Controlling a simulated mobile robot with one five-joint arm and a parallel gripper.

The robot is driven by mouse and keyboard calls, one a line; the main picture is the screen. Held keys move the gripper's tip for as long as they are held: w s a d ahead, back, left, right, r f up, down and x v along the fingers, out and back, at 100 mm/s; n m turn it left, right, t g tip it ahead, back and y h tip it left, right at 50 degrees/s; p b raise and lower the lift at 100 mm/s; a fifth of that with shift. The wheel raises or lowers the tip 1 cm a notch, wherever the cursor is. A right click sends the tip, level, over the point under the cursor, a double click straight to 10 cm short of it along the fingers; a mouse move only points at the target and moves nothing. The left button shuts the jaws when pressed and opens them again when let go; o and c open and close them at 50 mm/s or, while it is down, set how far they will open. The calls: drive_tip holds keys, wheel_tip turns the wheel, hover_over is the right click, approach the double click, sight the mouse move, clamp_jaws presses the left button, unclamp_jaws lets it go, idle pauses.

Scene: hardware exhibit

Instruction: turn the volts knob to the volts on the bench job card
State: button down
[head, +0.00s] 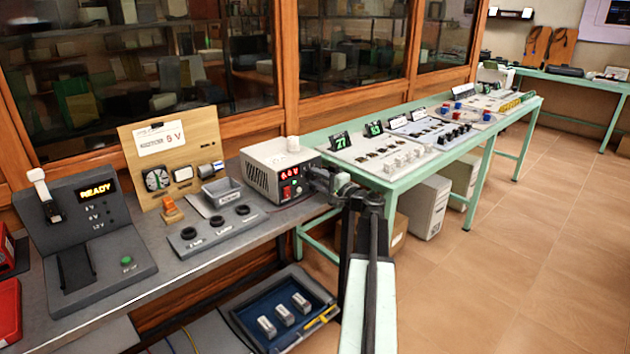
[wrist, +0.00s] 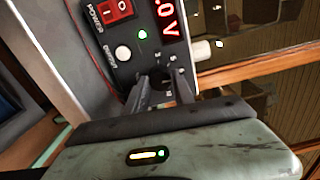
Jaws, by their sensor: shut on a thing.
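The power supply (head: 268,168) is a pale grey box on the grey bench. Its red display (head: 293,172) seems to read 6.0 V; the wrist view shows the end of that display (wrist: 172,22), ".0 V". My gripper (head: 322,180) is at the right part of its front face. In the wrist view my gripper's fingers (wrist: 162,82) reach to the panel and are shut on the volts knob, which they mostly hide. The bench job card (head: 160,138) is on a wooden board behind; its large figure looks like 5 V or 9 V, too small to be sure.
A red power switch (wrist: 116,12) and a white button (wrist: 123,53) are beside my fingers. A grey tester (head: 85,235) showing READY stands at left. A green table (head: 400,175) with exhibits is at right. A blue tray (head: 285,310) is below the bench.

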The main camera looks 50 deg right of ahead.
drive_tip(key=n, duration=0.4)
drive_tip(key=shift+w, duration=0.1)
drive_tip(key=shift+n, duration=2.1)
drive_tip(key=c, duration=1.1)
unclamp_jaws()
drive_tip(key=shift+o, duration=0.2)
